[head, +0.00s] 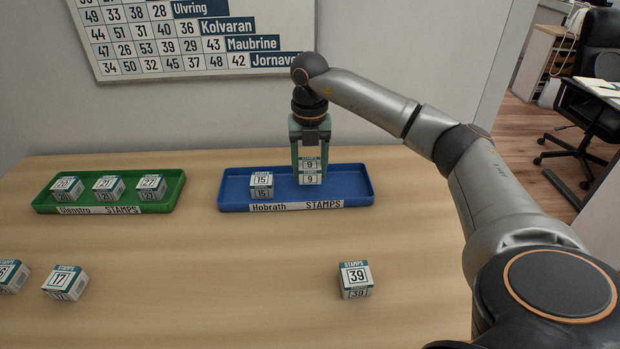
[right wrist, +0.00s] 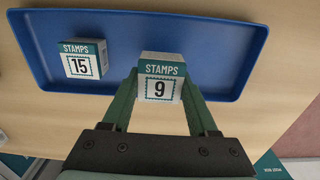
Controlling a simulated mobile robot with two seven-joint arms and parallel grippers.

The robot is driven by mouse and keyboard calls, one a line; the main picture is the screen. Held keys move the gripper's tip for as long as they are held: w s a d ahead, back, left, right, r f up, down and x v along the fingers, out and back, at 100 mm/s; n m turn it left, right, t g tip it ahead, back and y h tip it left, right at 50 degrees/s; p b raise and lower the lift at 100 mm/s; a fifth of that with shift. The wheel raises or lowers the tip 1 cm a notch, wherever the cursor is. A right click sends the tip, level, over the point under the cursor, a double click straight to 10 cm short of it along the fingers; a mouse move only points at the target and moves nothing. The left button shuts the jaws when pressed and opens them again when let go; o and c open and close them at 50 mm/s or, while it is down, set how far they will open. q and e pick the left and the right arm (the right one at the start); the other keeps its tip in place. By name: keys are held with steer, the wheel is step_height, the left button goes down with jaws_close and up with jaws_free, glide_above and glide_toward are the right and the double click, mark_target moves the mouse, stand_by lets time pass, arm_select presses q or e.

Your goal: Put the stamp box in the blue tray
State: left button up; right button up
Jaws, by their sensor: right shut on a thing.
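A stamp box marked 9 (head: 310,172) is between the fingers of my right gripper (head: 310,165), over the right half of the blue tray (head: 356,190). The right gripper is shut on it, and the box also shows in the right wrist view (right wrist: 160,84). I cannot tell whether its underside touches the tray floor. The tray is labelled Hobrath STAMPS. A stamp box marked 15 (head: 261,186) sits in the tray's left half, apart from the held box. My left gripper is not in view.
A green tray (head: 166,200) with several stamp boxes stands at the left. Stamp boxes marked 17 (head: 65,282) and 39 (head: 355,279) lie on the wooden counter (head: 210,280), with another at the left edge. A number chart (head: 190,40) hangs behind. The front middle counter is clear.

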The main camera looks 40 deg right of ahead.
mark_target(310, 180)
steer(key=shift+w+d+f, duration=0.15)
steer(key=shift+f, duration=1.65)
steer(key=shift+f, duration=0.2)
steer(key=o, duration=1.4)
step_height(310, 180, up, 12)
steer(key=shift+r+p, duration=0.25)
steer(key=shift+p, duration=0.1)
steer(key=shift+f, duration=0.1)
